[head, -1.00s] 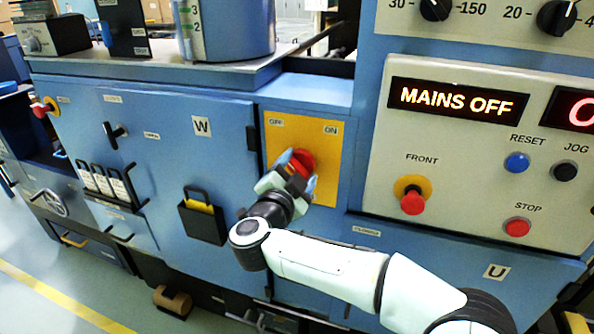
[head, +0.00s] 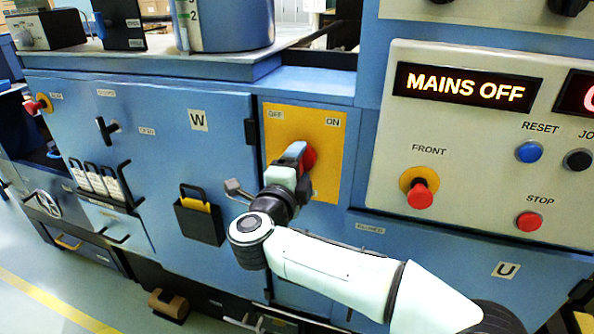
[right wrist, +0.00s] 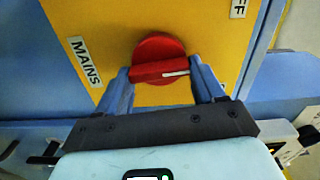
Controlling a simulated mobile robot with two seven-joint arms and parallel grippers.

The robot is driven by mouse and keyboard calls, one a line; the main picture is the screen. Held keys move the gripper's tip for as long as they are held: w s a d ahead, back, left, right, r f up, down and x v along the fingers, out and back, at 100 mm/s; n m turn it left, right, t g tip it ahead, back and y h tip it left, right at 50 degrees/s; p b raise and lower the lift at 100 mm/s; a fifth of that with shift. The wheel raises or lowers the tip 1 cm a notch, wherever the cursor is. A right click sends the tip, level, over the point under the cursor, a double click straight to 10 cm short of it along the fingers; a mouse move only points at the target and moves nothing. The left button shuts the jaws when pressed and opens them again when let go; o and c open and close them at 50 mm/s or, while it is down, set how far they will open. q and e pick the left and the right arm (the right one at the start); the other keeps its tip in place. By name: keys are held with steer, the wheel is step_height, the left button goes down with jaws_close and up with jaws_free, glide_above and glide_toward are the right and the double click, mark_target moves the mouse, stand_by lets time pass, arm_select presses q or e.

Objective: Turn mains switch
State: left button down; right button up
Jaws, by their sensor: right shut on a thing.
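The mains switch is a round red knob with a grip bar and a white pointer line, on a yellow plate (head: 325,185) with OFF at its left and ON at its right. The red knob (head: 309,157) is partly hidden behind my right gripper (head: 297,155). In the right wrist view, the fingers of my right gripper (right wrist: 166,85) are shut on the two ends of the bar of the red knob (right wrist: 158,48), with the pointer line near the right finger. The display (head: 466,88) reads MAINS OFF. My left gripper is not in view.
Right of the plate is a control panel with a red FRONT button (head: 420,194), a blue RESET button (head: 529,152) and a red STOP button (head: 529,221). A black pocket (head: 200,222) hangs on the blue cabinet door at left. Open floor lies at lower left.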

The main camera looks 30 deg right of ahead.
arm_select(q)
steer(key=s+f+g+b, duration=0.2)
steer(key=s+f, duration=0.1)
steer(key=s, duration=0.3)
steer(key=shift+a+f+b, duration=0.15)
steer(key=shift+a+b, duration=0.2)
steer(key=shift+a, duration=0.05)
arm_select(e)
steer(key=shift+a+f+m, duration=0.1)
steer(key=shift+f+m, duration=0.05)
steer(key=shift+m, duration=2.35)
steer(key=shift+f+m, duration=0.1)
steer(key=shift+m, duration=2.4)
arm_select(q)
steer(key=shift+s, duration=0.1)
arm_select(e)
steer(key=o, duration=1)
steer(key=shift+o, duration=0.2)
